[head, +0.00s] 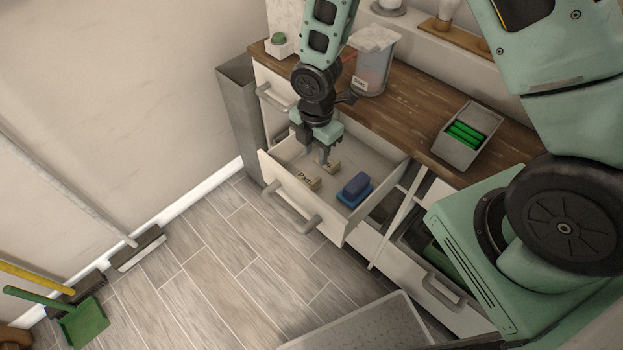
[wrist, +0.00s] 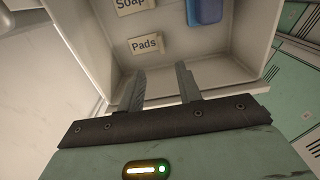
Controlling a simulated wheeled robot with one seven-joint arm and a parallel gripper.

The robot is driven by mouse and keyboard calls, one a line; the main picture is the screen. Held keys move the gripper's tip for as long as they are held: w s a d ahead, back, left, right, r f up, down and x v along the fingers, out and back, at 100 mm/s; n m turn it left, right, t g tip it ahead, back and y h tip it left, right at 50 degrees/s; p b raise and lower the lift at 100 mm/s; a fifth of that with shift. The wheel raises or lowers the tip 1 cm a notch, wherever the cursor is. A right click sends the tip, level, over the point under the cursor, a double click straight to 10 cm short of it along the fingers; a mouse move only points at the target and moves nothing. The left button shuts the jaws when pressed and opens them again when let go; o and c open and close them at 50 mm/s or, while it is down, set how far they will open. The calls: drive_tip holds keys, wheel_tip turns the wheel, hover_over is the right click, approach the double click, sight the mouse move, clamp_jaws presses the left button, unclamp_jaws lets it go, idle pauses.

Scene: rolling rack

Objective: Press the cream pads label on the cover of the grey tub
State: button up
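The cream label reading "Pads" (head: 306,180) lies in the open drawer near its front; in the wrist view the Pads label (wrist: 145,45) lies just beyond my fingertips. A second cream label, reading "Soap" (wrist: 131,4), lies farther in; in the head view it is partly hidden by my fingers. My gripper (head: 325,157) reaches down into the drawer area. In the wrist view my gripper (wrist: 160,70) has its fingers apart with nothing between them. A grey tub (head: 371,68) with a pale top stands on the counter, carrying a small label I cannot read.
The white drawer (head: 283,199) is pulled out, its walls around the labels. A blue block (head: 355,187) lies right of them. On the wooden counter (head: 415,110) are a grey tray (head: 460,158) with green items and a green-topped white box (head: 280,48).

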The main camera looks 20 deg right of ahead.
drive_tip(key=p, duration=0.1)
hover_over(315, 181)
wheel_tip(315, 181, down, 7)
drive_tip(key=shift+w, duration=0.1)
drive_tip(key=shift+f+p, duration=0.9)
drive_tip(key=shift+f, duration=1.8)
clamp_jaws()
